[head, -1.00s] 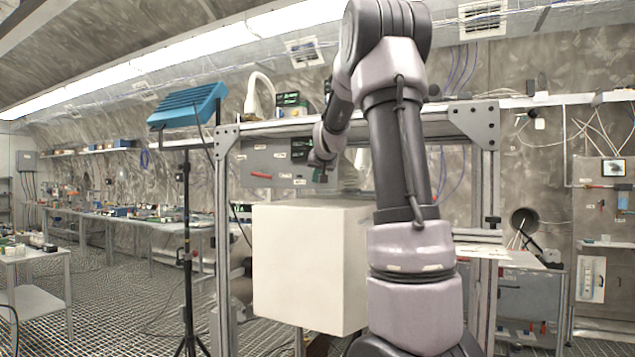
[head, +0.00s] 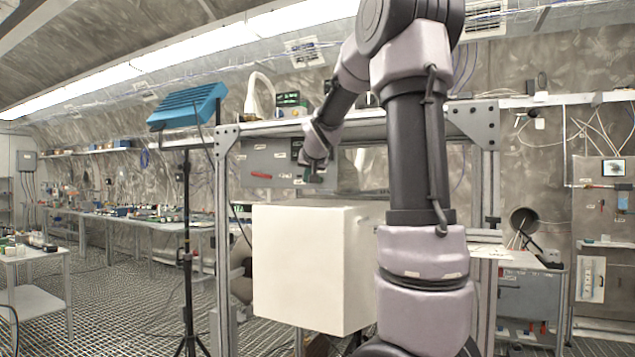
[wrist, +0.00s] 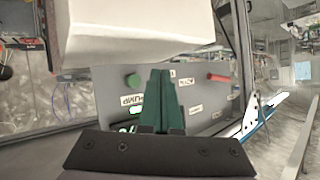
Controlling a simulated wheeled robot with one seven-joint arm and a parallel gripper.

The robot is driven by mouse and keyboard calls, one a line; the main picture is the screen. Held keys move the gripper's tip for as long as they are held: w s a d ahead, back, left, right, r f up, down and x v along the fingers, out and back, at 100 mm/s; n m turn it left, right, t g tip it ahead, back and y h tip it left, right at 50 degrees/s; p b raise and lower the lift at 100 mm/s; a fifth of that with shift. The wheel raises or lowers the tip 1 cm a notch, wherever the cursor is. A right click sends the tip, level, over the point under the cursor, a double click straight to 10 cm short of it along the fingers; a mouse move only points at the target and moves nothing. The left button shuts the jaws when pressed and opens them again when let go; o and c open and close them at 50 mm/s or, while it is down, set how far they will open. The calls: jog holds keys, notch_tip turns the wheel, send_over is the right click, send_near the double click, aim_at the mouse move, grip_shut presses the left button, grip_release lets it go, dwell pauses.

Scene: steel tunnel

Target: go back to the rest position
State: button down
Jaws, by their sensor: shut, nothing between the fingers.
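My arm rises at the right of centre in the head view and bends over toward the back left. My gripper (head: 312,172) hangs at its end, above and behind the white box, in front of the grey panel. In the wrist view my gripper (wrist: 160,85) shows as two green fingers side by side. They are shut with nothing between them. The grey panel (wrist: 205,88) beyond them carries a green button (wrist: 133,80), a red handle (wrist: 218,77) and small labels. I cannot tell how far the fingertips are from the panel.
A large white box (head: 305,265) stands before my arm; its pale face (wrist: 135,28) fills the upper wrist view. A metal frame (head: 222,240) surrounds the panel. A blue lamp (head: 187,106) on a black tripod stands left. Grated floor is open at the left.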

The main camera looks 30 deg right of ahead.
dwell(0.3)
jog(key=s+a+f+g+y, duration=0.1)
jog(key=s+a+f, duration=0.2)
jog(key=s, duration=0.8)
jog(key=s+a+f+n+g+y, duration=0.1)
jog(key=s+a+f, duration=0.3)
jog(key=s+a, duration=0.4)
jog(key=s+a+f+g+y, duration=0.2)
jog(key=s+a, duration=0.3)
jog(key=s, duration=1)
jog(key=shift+s+a+f+n+g+y, duration=0.3)
jog(key=shift+f+g+y, duration=0.1)
jog(key=shift+f+y, duration=0.25)
jog(key=shift+w+d, duration=0.1)
